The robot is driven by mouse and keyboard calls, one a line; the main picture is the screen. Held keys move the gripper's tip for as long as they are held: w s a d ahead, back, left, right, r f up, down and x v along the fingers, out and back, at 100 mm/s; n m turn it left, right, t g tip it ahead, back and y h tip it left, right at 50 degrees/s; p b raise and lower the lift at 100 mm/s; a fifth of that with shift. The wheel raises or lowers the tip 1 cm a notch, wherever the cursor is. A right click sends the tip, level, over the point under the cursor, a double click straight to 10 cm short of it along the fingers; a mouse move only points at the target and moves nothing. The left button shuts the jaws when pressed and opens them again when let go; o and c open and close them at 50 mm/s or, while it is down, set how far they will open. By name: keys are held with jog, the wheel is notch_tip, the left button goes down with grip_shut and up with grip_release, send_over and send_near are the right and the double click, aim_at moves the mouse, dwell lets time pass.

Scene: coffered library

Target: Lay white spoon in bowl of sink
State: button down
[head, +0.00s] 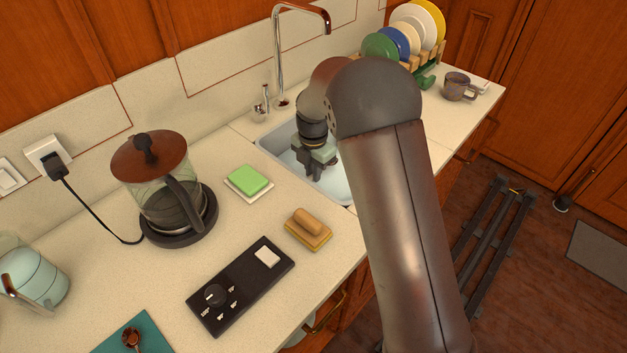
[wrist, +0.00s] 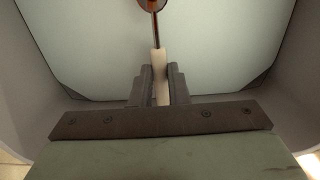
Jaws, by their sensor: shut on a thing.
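My gripper (head: 315,172) points down inside or just over the bowl of the sink (head: 268,143) in the head view. In the wrist view my gripper (wrist: 160,80) is shut on the pale, cream-white handle of the white spoon (wrist: 160,72). A thin reddish-brown shaft and part of a rounded end show beyond the handle, cut off by the top edge. The pale sink floor (wrist: 90,45) fills the wrist view behind it. I cannot tell whether the spoon touches the floor. The spoon is not discernible in the head view.
The tap (head: 280,60) arches behind the sink. A kettle (head: 165,195) stands left.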

jog(key=shift+f, duration=2.1)
jog(key=shift+f, duration=0.1)
jog(key=shift+f, duration=0.15)
jog(key=c, duration=1.4)
grip_release()
